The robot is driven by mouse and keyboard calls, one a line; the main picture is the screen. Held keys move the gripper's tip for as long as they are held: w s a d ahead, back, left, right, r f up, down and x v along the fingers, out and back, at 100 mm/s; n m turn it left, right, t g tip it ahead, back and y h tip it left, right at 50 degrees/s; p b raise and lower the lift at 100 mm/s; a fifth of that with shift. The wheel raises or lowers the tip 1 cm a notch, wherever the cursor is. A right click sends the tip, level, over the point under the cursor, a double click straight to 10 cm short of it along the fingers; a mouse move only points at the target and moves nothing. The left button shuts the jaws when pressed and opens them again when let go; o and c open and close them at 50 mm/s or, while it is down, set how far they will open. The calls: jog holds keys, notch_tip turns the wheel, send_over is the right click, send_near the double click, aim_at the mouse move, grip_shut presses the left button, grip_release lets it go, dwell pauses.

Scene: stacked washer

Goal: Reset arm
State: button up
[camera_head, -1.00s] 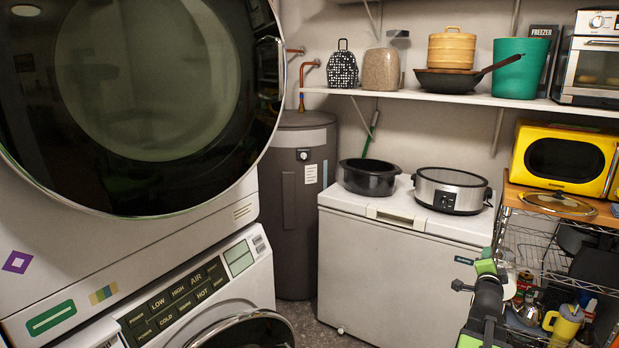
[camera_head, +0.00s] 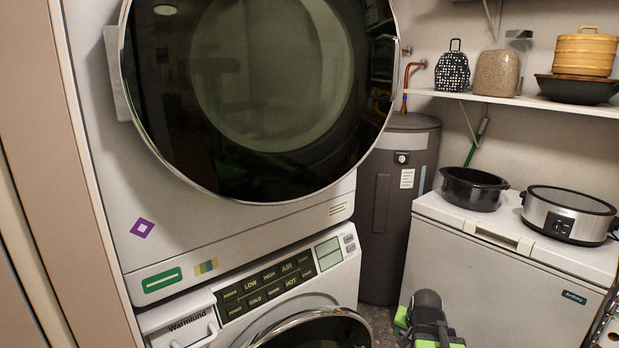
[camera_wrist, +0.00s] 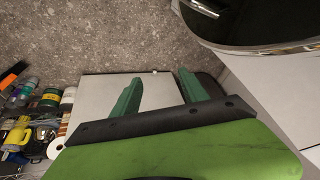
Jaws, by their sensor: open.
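My gripper (camera_wrist: 160,97) shows in the wrist view as two green fingers standing well apart with nothing between them. It is open and empty, pointing out over the floor and the white chest freezer. In the head view part of my arm shows at the bottom, right of the lower washer, and the fingertips cannot be made out there. The stacked washer fills the left and middle of the head view, with a large round dark upper door (camera_head: 262,95) and a lower control panel (camera_head: 270,284) above another round door (camera_head: 318,330).
A white chest freezer (camera_head: 500,268) stands at the right, bearing a black pot (camera_head: 472,190) and a slow cooker (camera_head: 567,214). A grey water heater (camera_head: 395,220) stands behind. Grey floor (camera_wrist: 110,35) is clear; cluttered shelving (camera_wrist: 40,120) shows left in the wrist view.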

jog(key=s+a+f+n+g+y, duration=0.1)
jog(key=s+a+n+g, duration=0.2)
jog(key=a, duration=0.6)
jog(key=s+a+f+n+g, duration=0.1)
jog(key=s+a+n, duration=0.35)
jog(key=a, duration=0.35)
notch_tip(320, 180, up, 13)
jog(key=p, duration=1.3)
jog(key=shift+s+a+f+g, duration=0.15)
jog(key=shift+s+a+g, duration=0.15)
jog(key=shift+s+g, duration=0.15)
jog(key=shift+m, duration=0.25)
